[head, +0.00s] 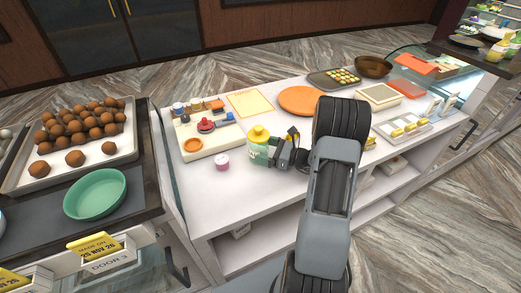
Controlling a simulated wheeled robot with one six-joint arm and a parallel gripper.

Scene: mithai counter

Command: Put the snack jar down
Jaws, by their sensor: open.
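The snack jar (258,148) has a yellow lid and a pale body with a green label. In the head view it is upright at the middle of the white counter (215,215) and looks to be standing on it. My gripper (275,151) is open at the jar's right side, with its dark fingers close to the jar. I cannot tell whether a finger still touches it. The jar's right side is partly hidden by the gripper.
A small pink-and-white cup (222,162) stands left of the jar. A cream board (190,147) with small items is behind it. An orange round plate (301,100) and an orange-edged sheet (250,103) lie farther back. The counter's front left is clear.

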